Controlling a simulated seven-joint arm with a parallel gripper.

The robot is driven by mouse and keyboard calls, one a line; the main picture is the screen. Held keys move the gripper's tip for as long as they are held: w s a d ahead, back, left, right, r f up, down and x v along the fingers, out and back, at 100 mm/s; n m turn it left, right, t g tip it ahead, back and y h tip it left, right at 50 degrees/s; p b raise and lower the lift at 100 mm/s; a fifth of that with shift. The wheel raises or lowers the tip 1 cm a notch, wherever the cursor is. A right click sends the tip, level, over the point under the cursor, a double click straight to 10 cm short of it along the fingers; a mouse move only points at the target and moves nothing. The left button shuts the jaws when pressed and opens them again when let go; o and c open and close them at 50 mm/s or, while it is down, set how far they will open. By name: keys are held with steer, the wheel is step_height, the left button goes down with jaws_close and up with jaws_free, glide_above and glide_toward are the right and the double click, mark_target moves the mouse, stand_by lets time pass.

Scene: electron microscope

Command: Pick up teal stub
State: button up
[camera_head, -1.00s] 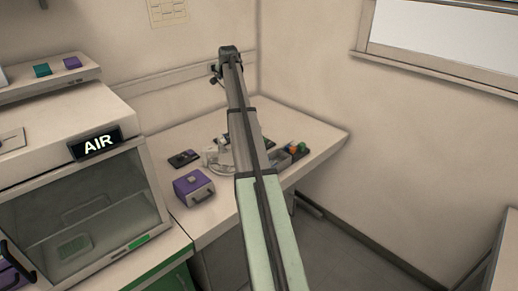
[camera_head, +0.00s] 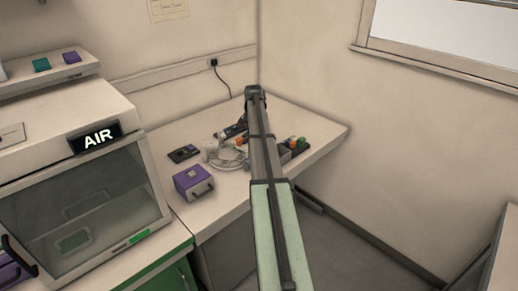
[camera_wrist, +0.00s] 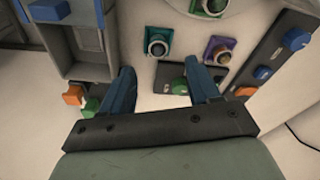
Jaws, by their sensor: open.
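The teal stub (camera_wrist: 158,41) shows near the top middle of the wrist view, a teal square piece with a round grey top, on the pale surface. My gripper (camera_wrist: 159,74) is open, with two blue fingers pointing towards the stub. The stub appears just beyond the fingertips, lined up with the gap between them, and nothing is held. In the head view my arm reaches over the bench and I cannot make out the stub.
A purple stub (camera_wrist: 217,51) and a green stub (camera_wrist: 210,6) are close on the right. A dark holder with a green block (camera_wrist: 180,86) lies below the finger gap. A grey tray (camera_wrist: 85,65) stands left. In the head view, a purple box (camera_head: 193,183) sits on the bench (camera_head: 230,207).

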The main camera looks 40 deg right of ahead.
steer(key=shift+d+f, duration=0.2)
steer(key=shift+f, duration=1)
steer(key=shift+d+f, duration=0.2)
steer(key=shift+f, duration=0.95)
steer(key=shift+d+f, duration=0.2)
steer(key=shift+f, duration=1)
steer(key=shift+c, duration=0.3)
steer(key=c, duration=1.1)
